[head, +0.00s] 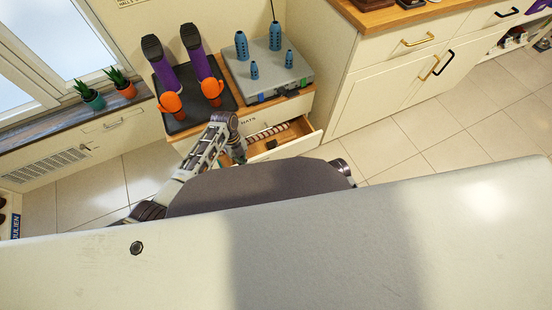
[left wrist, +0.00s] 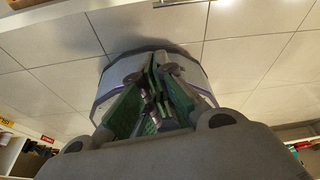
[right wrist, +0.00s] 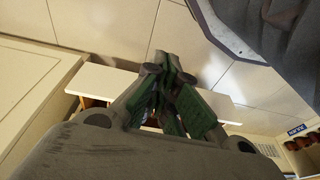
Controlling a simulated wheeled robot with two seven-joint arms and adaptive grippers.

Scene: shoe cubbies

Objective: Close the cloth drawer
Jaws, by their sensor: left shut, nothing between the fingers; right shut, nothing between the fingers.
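A cream drawer (head: 293,147) stands pulled out of the low cabinet under the grey case. A striped roll and a dark item lie inside it; its label cannot be read. The drawer above it, marked "HATS" (head: 262,119), is shut. In the left wrist view my left gripper (left wrist: 163,72) is shut and empty over floor tiles. In the right wrist view my right gripper (right wrist: 167,65) is shut and empty, before a white panel (right wrist: 92,84) that I cannot identify surely.
A larger cream cabinet (head: 375,95) stands to the right. Tiled floor (head: 440,130) is clear at the right.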

